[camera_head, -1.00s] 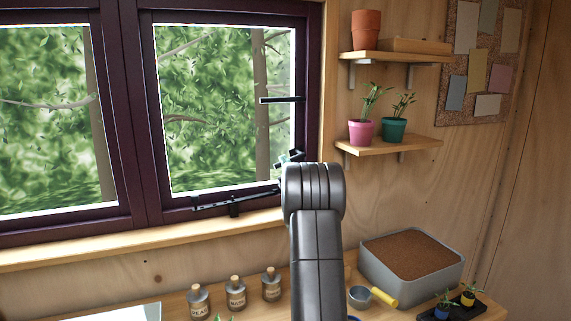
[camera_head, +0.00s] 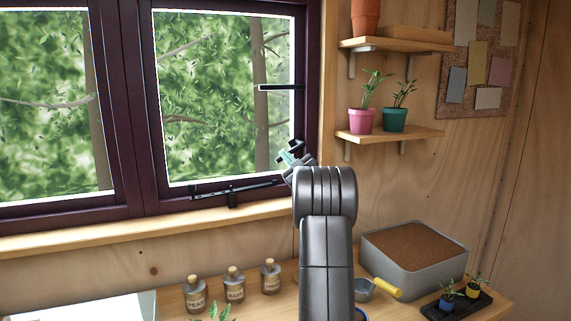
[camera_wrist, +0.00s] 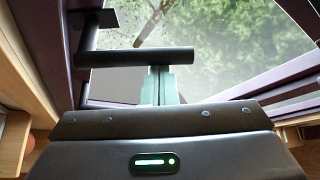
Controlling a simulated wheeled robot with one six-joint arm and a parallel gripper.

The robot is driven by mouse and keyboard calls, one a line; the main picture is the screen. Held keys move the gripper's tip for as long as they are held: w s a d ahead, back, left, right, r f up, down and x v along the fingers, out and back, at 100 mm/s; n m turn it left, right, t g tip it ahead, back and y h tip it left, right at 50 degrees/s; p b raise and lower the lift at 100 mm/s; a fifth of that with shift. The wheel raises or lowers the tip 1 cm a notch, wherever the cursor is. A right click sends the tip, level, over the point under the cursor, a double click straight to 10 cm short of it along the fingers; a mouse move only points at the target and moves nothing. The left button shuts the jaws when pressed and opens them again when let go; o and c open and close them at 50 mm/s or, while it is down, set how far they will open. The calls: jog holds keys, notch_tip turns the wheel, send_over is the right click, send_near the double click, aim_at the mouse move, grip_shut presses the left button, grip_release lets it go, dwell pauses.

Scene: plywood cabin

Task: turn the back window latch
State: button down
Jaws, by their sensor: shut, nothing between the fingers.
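The window (camera_head: 228,95) has dark purple frames and a black latch on the right side of its right pane. The latch bar (camera_wrist: 135,57) crosses the wrist view, level, just beyond my fingertips. In the head view a small dark piece of it (camera_head: 296,146) shows beside my gripper (camera_head: 288,158). My gripper's pale teal fingers (camera_wrist: 160,84) are shut and empty. Their tips meet the lower edge of the bar in the wrist view; I cannot tell whether they touch it. My arm hides part of the frame's lower right corner.
Another black bar (camera_head: 282,87) juts level across the pane higher up. A black stay (camera_head: 232,194) lies along the lower frame. Shelves with potted plants (camera_head: 389,134) are at right. Below, the bench holds jars (camera_head: 234,286), a soil tub (camera_head: 413,278) and a scoop (camera_head: 362,290).

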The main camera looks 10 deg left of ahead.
jog(key=w+d+f+n+g+h, duration=0.1)
jog(key=w+d+f+n+g, duration=0.2)
jog(key=n, duration=0.9)
jog(key=d+f+g, duration=0.1)
jog(key=d+g, duration=0.1)
jog(key=g, duration=0.1)
jog(key=shift+w+f+b, duration=0.2)
jog(key=shift+f+b, duration=0.05)
jog(key=shift+b, duration=0.15)
jog(key=shift+f, duration=0.1)
